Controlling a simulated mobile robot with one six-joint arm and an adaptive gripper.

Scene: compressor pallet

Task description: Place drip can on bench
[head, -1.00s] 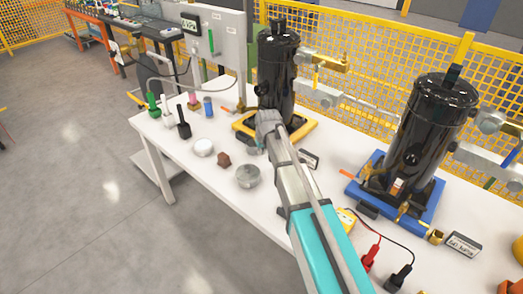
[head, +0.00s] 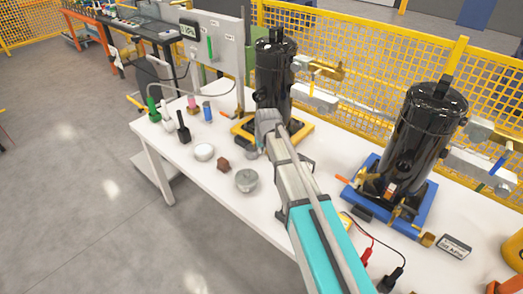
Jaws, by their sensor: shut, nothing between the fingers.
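A round, silver-grey metal can (head: 246,182) stands on the white bench (head: 222,205), left of my arm; it looks like the drip can. A smaller grey round piece (head: 251,154) shows between it and my gripper, and I cannot tell what it is. My gripper (head: 266,122) is at the front of the left black compressor, above its yellow base. It is shut and empty, apart from the silver can. The wrist hides most of the fingers.
Left black compressor (head: 274,75) is on a yellow base (head: 299,134); right one (head: 420,135) is on a blue base (head: 415,212). A white round piece (head: 204,152), brown block (head: 223,164) and several bottles stand left.

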